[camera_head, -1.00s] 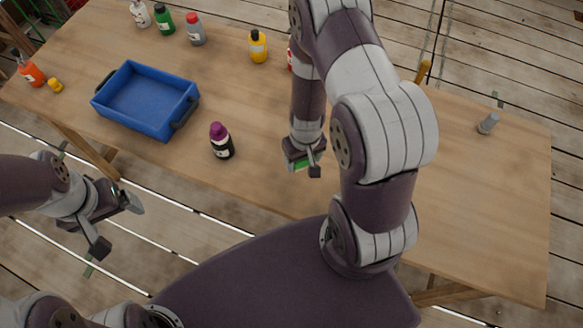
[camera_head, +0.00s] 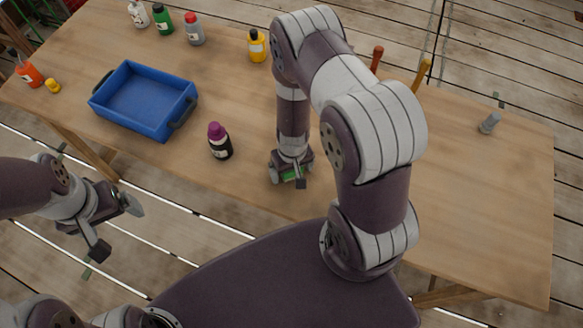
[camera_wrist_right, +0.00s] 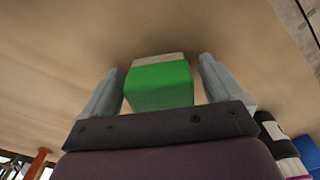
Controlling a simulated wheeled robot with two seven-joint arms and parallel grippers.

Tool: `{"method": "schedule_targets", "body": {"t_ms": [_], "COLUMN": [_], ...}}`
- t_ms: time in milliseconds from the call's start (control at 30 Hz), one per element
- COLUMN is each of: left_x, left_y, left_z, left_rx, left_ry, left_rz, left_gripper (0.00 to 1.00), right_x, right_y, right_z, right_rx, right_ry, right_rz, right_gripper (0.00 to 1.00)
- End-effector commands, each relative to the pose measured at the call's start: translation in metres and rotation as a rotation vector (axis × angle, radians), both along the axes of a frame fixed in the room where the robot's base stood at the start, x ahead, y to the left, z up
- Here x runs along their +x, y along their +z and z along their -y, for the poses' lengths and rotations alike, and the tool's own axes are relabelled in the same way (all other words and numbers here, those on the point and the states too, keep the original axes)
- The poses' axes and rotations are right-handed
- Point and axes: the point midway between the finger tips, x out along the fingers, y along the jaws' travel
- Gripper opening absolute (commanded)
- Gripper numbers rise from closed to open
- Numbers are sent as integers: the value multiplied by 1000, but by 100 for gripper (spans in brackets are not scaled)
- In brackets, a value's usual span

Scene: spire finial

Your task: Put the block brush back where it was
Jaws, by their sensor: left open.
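The block brush (camera_wrist_right: 160,86) has a green block with a pale strip along its far edge. In the head view my right gripper (camera_head: 290,178) is low over the table's front part, right of the purple-capped bottle. Only a little of the green shows beneath it there. I cannot tell whether the brush touches the table. My left gripper (camera_head: 118,226) is open and empty, off the table's front left edge.
The wooden table (camera_head: 480,200) holds a blue tray (camera_head: 125,122), a purple-capped bottle (camera_head: 219,142), a yellow bottle (camera_head: 257,46) and several other bottles at the back left. A grey peg-like piece (camera_head: 489,123) stands at the right. The right part of the tabletop is mostly clear.

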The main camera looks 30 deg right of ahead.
Motion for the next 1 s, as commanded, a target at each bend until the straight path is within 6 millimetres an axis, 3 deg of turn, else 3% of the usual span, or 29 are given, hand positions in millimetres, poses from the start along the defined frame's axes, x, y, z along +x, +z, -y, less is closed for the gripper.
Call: {"method": "schedule_targets", "body": {"t_ms": [267,367,633,833,900,1000], "left_x": [0,0,0,0,0,0], "left_y": [6,12,44,56,57,56], "left_z": [0,0,0,0,0,0], "left_rx": [0,0,0,0,0,0], "left_ry": [0,0,0,0,0,0], "left_rz": [0,0,0,0,0,0], "left_gripper": [90,90,90,90,90,90], "right_x": [0,0,-3,-4,2,-2], "right_y": [8,25,97,124,150,223], "right_z": [0,0,0,-1,-7,-22], "right_rx": [0,0,0,1,15,38], "right_ry": [0,1,1,2,16,61], "right_rz": [1,1,1,1,23,65], "right_gripper": [93,93,93,93,93,93]}}
